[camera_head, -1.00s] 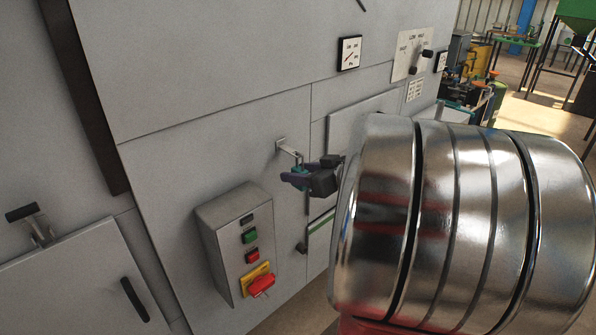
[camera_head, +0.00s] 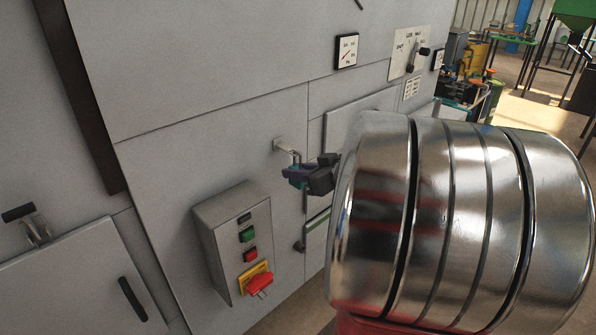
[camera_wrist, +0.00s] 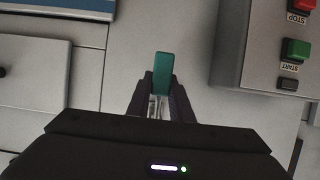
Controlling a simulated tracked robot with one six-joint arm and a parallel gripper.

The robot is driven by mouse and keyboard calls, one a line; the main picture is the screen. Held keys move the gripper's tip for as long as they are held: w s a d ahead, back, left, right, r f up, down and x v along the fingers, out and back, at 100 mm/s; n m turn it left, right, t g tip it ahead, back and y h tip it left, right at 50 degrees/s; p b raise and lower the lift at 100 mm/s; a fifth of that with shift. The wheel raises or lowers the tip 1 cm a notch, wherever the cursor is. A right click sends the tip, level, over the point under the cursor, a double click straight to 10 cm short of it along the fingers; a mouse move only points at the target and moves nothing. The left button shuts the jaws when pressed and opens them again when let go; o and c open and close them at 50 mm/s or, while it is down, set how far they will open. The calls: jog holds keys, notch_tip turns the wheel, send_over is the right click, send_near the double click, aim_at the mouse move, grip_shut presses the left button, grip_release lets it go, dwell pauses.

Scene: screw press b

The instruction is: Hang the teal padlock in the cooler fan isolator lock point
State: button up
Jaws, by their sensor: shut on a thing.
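The teal padlock (camera_wrist: 164,68) is in my gripper (camera_wrist: 162,82) in the wrist view, its teal body between the dark fingertips and a pale metal part nearer the palm. In the head view my gripper (camera_head: 298,175) is at the panel, just below a small metal bracket (camera_head: 286,146); little of the padlock shows there. I cannot tell whether the padlock touches or hangs on the bracket. The isolator with a red handle (camera_head: 259,284) on a yellow plate is on the grey control box, below and left of my gripper. Its lock point cannot be made out.
The grey control box (camera_head: 215,240) sticks out from the panel, with green and red buttons; it also shows in the wrist view (camera_wrist: 262,65). A gauge (camera_head: 346,51) is above. My shiny arm link hides the right side. A cabinet with a black handle (camera_head: 133,299) is lower left.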

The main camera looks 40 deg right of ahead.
grip_shut()
jog(key=shift+r, duration=0.35)
jog(key=shift+r, duration=0.65)
jog(key=shift+s, duration=1.65)
dwell(0.4)
jog(key=shift+s, duration=1.5)
jog(key=shift+w+f, duration=0.1)
jog(key=shift+f, duration=0.05)
